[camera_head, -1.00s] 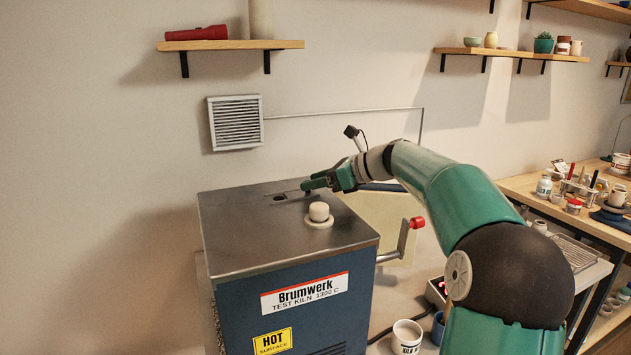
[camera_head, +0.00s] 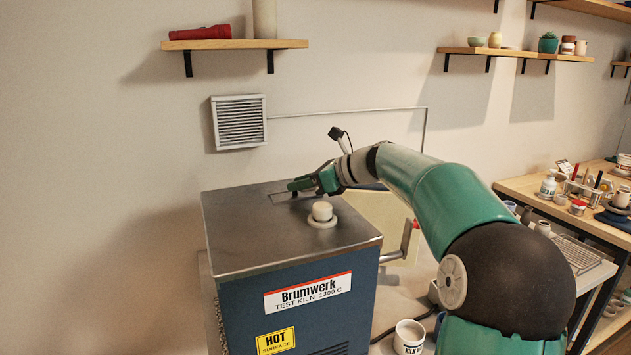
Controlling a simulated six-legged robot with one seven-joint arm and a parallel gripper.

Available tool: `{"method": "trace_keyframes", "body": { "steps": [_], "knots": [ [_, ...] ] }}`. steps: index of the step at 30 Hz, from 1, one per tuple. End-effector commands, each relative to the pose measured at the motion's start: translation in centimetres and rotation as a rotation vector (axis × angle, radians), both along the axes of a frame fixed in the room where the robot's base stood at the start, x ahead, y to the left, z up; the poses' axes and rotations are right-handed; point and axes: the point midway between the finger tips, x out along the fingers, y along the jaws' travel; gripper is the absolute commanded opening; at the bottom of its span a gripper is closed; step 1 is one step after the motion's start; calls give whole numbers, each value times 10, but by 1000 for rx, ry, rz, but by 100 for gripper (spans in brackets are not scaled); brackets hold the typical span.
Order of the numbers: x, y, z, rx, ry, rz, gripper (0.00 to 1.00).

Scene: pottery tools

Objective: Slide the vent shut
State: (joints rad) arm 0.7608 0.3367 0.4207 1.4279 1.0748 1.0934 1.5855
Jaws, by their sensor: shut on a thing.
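The vent (camera_head: 277,197) is a small slide set flat in the dark metal top of the kiln (camera_head: 252,238), near its back edge. My gripper (camera_head: 292,187) reaches in from the right, low over the vent. A thin outline of the vent's track shows just left of the fingertips. No dark opening shows there now, though the gripper covers part of the spot.
A cream knob on a round base (camera_head: 322,214) stands on the kiln top just in front of my gripper. A red-tipped lever (camera_head: 416,224) sticks out at the kiln's right. A cup (camera_head: 409,336) stands low right. The front left of the top is clear.

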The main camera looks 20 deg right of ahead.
Motion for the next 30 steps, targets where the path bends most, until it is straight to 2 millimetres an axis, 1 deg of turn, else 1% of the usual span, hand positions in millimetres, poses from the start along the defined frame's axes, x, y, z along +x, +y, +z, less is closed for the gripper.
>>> {"method": "trace_keyframes", "body": {
  "steps": [2,8,9,12,23,26,30],
  "knots": [
    [0,6,0,1,1,1,0],
    [0,7,0,2,0,4,0],
    [0,7,0,2,1,5,26],
    [0,7,0,2,1,5,45],
    [-3,2,2,0,0,-1,45],
    [-10,-5,6,0,0,-1,45],
    [-27,-24,16,-2,-2,-3,45]
  ]
}}
